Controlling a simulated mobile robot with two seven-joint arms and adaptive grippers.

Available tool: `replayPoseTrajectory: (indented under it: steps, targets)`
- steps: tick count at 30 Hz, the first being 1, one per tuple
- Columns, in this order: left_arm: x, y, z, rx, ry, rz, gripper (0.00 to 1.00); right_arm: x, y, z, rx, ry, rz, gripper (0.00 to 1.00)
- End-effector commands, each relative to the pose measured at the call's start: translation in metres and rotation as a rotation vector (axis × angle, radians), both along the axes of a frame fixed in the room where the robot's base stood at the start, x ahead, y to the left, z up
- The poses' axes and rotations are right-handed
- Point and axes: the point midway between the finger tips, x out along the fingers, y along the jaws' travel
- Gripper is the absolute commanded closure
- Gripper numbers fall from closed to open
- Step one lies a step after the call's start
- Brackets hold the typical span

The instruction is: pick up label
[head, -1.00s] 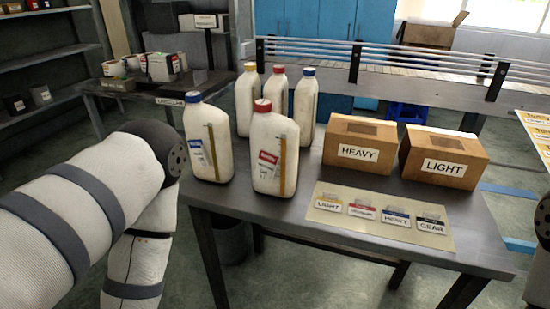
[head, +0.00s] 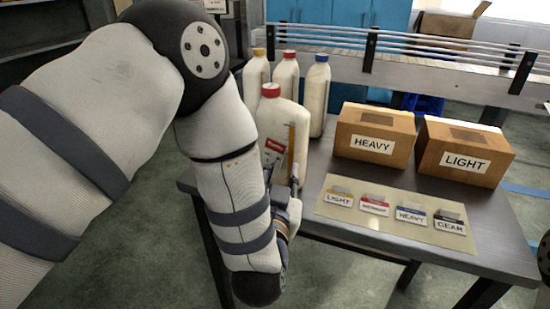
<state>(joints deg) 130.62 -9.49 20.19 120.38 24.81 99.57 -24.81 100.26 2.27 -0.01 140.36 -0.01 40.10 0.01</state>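Several small labels lie in a row on a pale sheet (head: 340,213) on the table: a yellow-topped LIGHT label (head: 338,198), a red-topped label (head: 374,206) with text too small to read, a blue-topped HEAVY label (head: 410,215) and a black-topped GEAR label (head: 449,225). My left gripper (head: 284,174) is left of the sheet, by the lower front of a red-capped white bottle (head: 274,122). My forearm and wrist partly hide it, and its opening is unclear. My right gripper is not in view.
Several more capped white bottles (head: 316,92) stand behind the front one. Two cardboard boxes, marked HEAVY (head: 392,122) and LIGHT (head: 480,137), stand behind the labels. The table (head: 480,250) is clear at its front right. A railed conveyor (head: 440,68) runs behind.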

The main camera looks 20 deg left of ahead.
Motion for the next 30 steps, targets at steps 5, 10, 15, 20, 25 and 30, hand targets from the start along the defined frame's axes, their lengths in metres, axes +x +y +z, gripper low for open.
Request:
replayPoseTrajectory:
  steps: [5,10,15,20,25,30]
  targets:
    - [0.029,0.008,-0.004,-0.001,0.001,0.002,0.74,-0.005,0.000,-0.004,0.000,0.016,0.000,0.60]
    - [0.034,0.008,-0.002,0.000,0.002,0.000,0.74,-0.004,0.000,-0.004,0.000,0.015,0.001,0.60]
    - [0.034,0.008,-0.002,0.000,0.002,0.000,0.88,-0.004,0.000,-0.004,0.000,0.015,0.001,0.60]
    - [0.033,0.008,-0.002,0.000,0.002,0.000,1.00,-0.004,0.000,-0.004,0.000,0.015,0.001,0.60]
    - [0.033,0.008,-0.002,0.000,0.002,0.000,1.00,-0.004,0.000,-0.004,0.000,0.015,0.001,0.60]
    - [0.033,0.008,0.000,0.000,0.001,0.000,1.00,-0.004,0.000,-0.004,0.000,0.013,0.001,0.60]
